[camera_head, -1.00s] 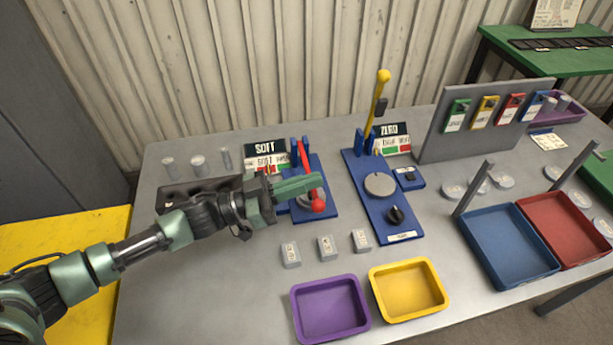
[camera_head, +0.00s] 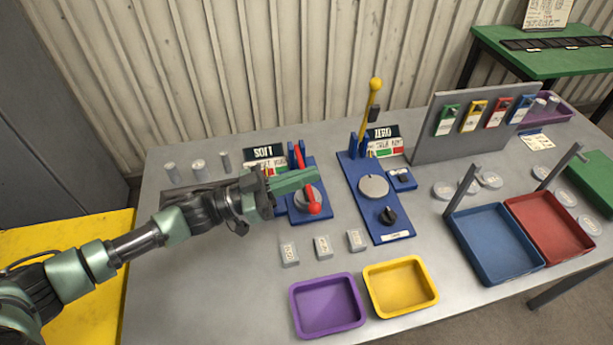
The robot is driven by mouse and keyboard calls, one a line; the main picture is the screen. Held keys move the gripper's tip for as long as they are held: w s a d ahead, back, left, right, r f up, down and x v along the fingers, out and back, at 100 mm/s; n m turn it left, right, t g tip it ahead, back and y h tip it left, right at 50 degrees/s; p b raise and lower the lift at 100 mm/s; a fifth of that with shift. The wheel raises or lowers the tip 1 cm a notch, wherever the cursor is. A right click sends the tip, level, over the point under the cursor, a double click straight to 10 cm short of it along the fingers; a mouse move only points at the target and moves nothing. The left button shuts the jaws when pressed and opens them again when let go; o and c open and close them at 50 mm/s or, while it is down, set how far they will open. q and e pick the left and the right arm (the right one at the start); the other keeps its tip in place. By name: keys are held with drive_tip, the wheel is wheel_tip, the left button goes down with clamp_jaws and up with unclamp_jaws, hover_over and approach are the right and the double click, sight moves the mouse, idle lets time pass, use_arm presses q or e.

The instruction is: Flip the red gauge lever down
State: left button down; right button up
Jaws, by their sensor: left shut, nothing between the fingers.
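The red lever (camera_head: 312,197) stands on a blue gauge base (camera_head: 326,203) beside the "SOFT" sign (camera_head: 264,153). Its red knob end points toward the front and looks low over a round grey disc; its other end is at the blue bracket at the back. My left gripper (camera_head: 314,177) reaches in from the left, with its green fingers shut and empty. The fingers cross in front of the lever's middle and hide part of it. I cannot tell whether they touch it. My right gripper is not in view.
A second blue gauge (camera_head: 396,230) with an upright yellow lever (camera_head: 370,104) stands just right. Small grey blocks (camera_head: 323,247), a purple tray (camera_head: 328,305) and a yellow tray (camera_head: 401,287) lie in front. Blue (camera_head: 492,245) and red (camera_head: 550,228) trays are at the right.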

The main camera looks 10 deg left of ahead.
use_arm(q)
drive_tip(key=b+v, duration=0.2)
drive_tip(key=v, duration=0.7)
drive_tip(key=shift+w+a+f+b, duration=0.3)
drive_tip(key=shift+f, duration=0.1)
drive_tip(key=shift+s+f, duration=0.1)
